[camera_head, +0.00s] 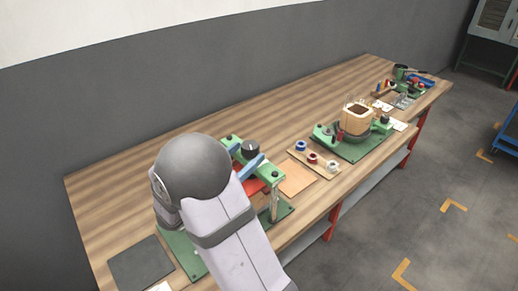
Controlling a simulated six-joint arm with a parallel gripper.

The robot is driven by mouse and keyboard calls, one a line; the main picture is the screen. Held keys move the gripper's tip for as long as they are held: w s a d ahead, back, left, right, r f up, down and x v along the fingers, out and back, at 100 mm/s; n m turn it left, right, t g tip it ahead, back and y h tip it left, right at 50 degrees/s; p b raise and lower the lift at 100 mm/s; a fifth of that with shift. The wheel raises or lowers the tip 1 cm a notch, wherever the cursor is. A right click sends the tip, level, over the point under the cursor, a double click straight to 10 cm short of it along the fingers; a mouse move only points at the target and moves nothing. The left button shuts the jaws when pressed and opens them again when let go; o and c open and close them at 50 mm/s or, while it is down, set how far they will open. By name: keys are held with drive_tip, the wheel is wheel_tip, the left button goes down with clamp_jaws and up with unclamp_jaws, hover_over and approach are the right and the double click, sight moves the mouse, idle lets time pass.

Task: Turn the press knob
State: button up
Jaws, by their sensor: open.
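The press stands on the wooden table near the middle of the head view. Its green crossbar (270,174) carries a dark round knob (251,147). My gripper (252,152) shows as two blue fingers coming from behind my arm's dark joint. The fingers are apart, one on each side of the knob as seen here. I cannot tell whether they touch it. My arm hides the gripper's body and the left part of the press. Something red (252,186) shows under the crossbar.
Right of the press are a tan board (297,181) and a tray of spools (313,160). Farther right, a wound coil (357,117) stands on a green base. Small tools crowd the far end. A dark mat (141,264) lies front left; the table's back left is clear.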

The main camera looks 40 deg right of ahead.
drive_tip(key=shift+w+a+f, duration=0.1)
drive_tip(key=shift+w+a, duration=0.05)
drive_tip(key=shift+w, duration=0.25)
drive_tip(key=shift+s+d+r, duration=0.2)
drive_tip(key=shift+d+r, duration=0.05)
drive_tip(key=shift+d, duration=0.1)
drive_tip(key=shift+d+r+p, duration=0.1)
drive_tip(key=shift+d+p, duration=0.2)
drive_tip(key=shift+d, duration=0.1)
drive_tip(key=p+x, duration=0.2)
drive_tip(key=x, duration=0.4)
drive_tip(key=shift+w, duration=0.1)
drive_tip(key=c, duration=1.1)
